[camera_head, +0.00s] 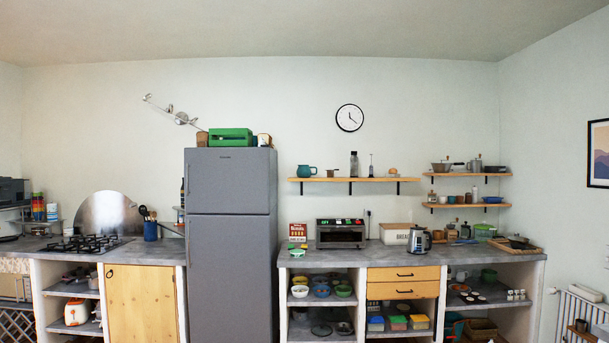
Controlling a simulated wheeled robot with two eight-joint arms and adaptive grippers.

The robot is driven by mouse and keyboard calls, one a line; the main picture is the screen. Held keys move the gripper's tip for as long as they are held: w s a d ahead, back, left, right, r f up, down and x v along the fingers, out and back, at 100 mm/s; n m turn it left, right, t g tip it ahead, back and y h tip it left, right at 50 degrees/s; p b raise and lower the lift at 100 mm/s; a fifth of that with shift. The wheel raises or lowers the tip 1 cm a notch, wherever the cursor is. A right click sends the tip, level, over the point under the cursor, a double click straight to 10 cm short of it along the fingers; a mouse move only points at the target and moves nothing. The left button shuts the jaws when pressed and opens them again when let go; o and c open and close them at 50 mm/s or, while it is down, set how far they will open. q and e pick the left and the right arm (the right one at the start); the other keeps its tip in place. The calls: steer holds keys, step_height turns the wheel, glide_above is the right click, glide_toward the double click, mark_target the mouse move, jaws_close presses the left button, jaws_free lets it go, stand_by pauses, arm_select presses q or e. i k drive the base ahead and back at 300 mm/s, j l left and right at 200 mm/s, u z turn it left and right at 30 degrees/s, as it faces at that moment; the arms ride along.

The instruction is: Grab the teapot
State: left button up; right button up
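A small teal pot that looks like the teapot (306,171) stands upright at the left end of the long wooden wall shelf (345,180), right of the fridge. It is small in the head view, so its spout and handle are hard to make out. A silver and dark kettle (419,240) stands on the right counter below. Neither of my grippers shows in the head view.
A grey fridge (231,250) stands between the left counter and the right counter (340,258). A toaster oven (341,234) and a bread box (397,233) stand on the right counter under the shelf. A dark bottle (354,164) stands farther right on the shelf.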

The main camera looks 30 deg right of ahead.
mark_target(303, 170)
steer(key=i+l+z, duration=0.55)
steer(key=i, duration=0.15)
steer(key=i+l+z, duration=0.3)
steer(key=i, duration=0.7)
steer(key=i+z, duration=0.3)
steer(key=i, duration=0.7)
